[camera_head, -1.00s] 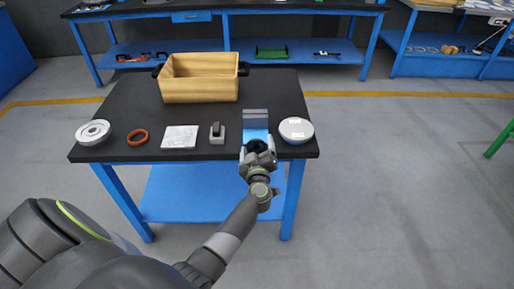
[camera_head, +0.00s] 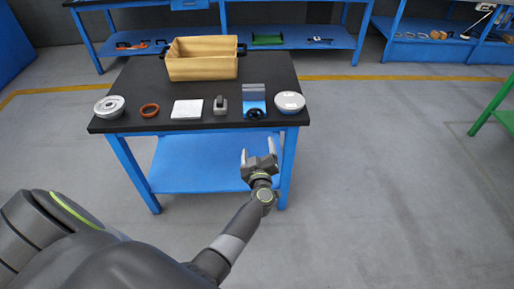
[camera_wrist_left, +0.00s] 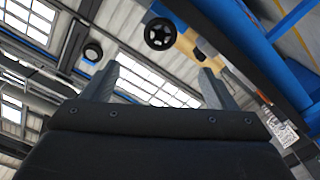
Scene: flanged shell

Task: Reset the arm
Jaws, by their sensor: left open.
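My left gripper (camera_head: 259,155) is open and empty in the head view, in front of the table's near edge and below the row of parts. Its two fingers also show spread apart in the left wrist view (camera_wrist_left: 160,85), with nothing between them. The black table (camera_head: 140,85) carries a blue holder (camera_head: 254,95) with a black ring-shaped part (camera_head: 254,113) at its front, apart from the gripper. The black part also shows at the top of the left wrist view (camera_wrist_left: 160,33). My right gripper is not in view.
On the table stand a white flanged part (camera_head: 109,106), an orange ring (camera_head: 149,110), a white card (camera_head: 187,109), a small grey device (camera_head: 220,106), a white round part (camera_head: 289,102) and a tan crate (camera_head: 202,67). The floor right of the table is free.

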